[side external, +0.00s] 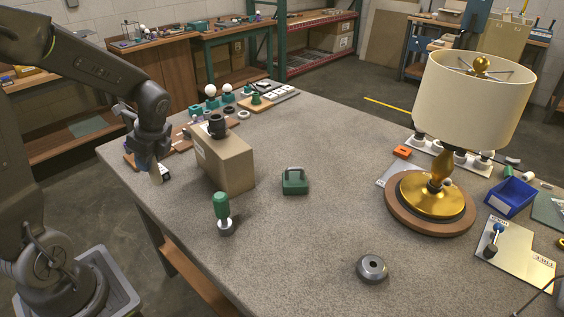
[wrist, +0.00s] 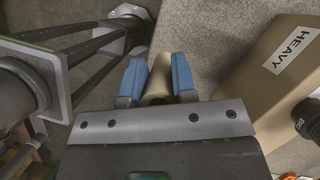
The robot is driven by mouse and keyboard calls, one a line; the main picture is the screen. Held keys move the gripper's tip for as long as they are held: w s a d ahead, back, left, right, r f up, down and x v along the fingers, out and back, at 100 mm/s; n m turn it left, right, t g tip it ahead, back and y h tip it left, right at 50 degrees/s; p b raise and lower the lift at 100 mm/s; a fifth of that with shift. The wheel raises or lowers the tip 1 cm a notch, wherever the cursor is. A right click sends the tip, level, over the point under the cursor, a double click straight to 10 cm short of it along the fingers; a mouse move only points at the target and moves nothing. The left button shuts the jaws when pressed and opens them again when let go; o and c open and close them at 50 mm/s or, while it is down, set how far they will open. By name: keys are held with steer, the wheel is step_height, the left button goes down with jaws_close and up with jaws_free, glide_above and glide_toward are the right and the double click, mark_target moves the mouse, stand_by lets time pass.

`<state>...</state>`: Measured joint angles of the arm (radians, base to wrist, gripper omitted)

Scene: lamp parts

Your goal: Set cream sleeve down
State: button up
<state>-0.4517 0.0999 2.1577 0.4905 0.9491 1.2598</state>
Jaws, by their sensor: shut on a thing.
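My gripper (side external: 150,150) points down at the left edge of the table, to the left of the cardboard box. In the wrist view, its two blue finger pads (wrist: 158,80) are closed on the sides of a tan-cream sleeve (wrist: 157,88). In the side view, the sleeve (side external: 154,172) shows as a small pale piece below the fingers. I cannot tell whether its lower end touches anything. The wrist view shows floor and table edge around it.
A cardboard box (side external: 226,160) marked HEAVY, with a black part on top, stands close right of my gripper. A green-handled tool (side external: 222,212), a green weight (side external: 295,182), a grey disc (side external: 372,268) and a lamp (side external: 433,195) stand on the table. The front middle is clear.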

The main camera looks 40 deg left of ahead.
steer(key=w+d+f+n+g+h, duration=0.1)
steer(key=w+d+f+n+h, duration=0.15)
steer(key=w+d+n, duration=0.65)
steer(key=w+d+f+n+g+h, duration=0.1)
steer(key=w+d+f+n+h, duration=0.2)
steer(key=w+d, duration=0.75)
steer(key=w+a+r+m+t+y, duration=0.15)
steer(key=w+a+m+t, duration=0.3)
steer(key=w+m, duration=0.8)
steer(key=w+a+r+m+t+y, duration=0.15)
steer(key=w+a+m+t, duration=0.4)
steer(key=m, duration=1.25)
steer(key=shift+g, duration=0.9)
steer(key=x, duration=0.5)
steer(key=d+x, duration=0.1)
steer(key=x, duration=0.2)
steer(key=shift+s+f, duration=0.25)
steer(key=shift+s, duration=0.1)
steer(key=shift+f, duration=0.15)
steer(key=o, duration=0.9)
